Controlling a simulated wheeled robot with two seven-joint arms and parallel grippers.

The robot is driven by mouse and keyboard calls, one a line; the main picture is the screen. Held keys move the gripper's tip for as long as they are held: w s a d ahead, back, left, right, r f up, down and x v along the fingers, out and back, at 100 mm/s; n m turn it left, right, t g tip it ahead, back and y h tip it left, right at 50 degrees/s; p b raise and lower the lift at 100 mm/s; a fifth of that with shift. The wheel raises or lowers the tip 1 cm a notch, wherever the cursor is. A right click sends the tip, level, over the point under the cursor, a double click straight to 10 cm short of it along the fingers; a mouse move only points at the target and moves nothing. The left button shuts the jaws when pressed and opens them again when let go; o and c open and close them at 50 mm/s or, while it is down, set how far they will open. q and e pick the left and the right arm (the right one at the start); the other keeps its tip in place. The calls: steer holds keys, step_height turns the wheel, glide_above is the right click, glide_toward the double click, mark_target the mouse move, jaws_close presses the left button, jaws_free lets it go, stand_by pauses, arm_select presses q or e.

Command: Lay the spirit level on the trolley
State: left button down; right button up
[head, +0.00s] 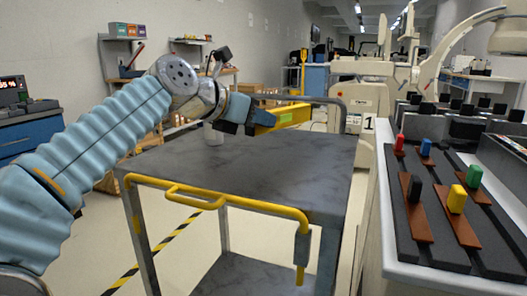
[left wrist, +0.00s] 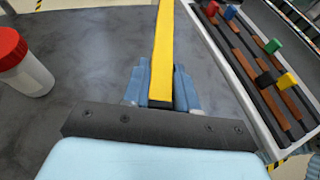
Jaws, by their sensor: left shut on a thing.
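The yellow spirit level (head: 292,116) is held in my left gripper (head: 250,117), over the far part of the grey trolley top (head: 270,170). In the left wrist view the blue fingers of my left gripper (left wrist: 160,88) are shut on one end of the spirit level (left wrist: 164,45), which extends straight away from them. It appears raised above the trolley (left wrist: 95,75); the exact gap is hard to tell. My right gripper is in neither view.
A white jar (head: 213,134) stands on the trolley near my left arm; its red lid (left wrist: 8,45) shows in the left wrist view. The trolley has a yellow front handle (head: 215,195). A bench with coloured sliders (head: 440,210) is at the right. The near trolley top is clear.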

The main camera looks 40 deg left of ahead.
mark_target(262, 161)
arm_select(q)
steer(key=w+f, duration=0.1)
steer(key=w+a+f+b, duration=0.1)
steer(key=f, duration=0.1)
steer(key=shift+w+f, duration=0.3)
steer(key=shift+w, duration=0.05)
steer(key=f+b, duration=0.1)
steer(key=f, duration=0.1)
steer(key=f+b, duration=0.1)
steer(key=shift+w+f, duration=0.2)
steer(key=shift+f, duration=0.15)
steer(key=shift+r, duration=0.1)
steer(key=c, duration=0.9)
jaws_free()
steer(key=shift+s+r, duration=0.1)
steer(key=p+v, duration=0.1)
steer(key=v, duration=1)
steer(key=shift+s+a+p, duration=0.15)
steer(key=shift+s+p, duration=0.25)
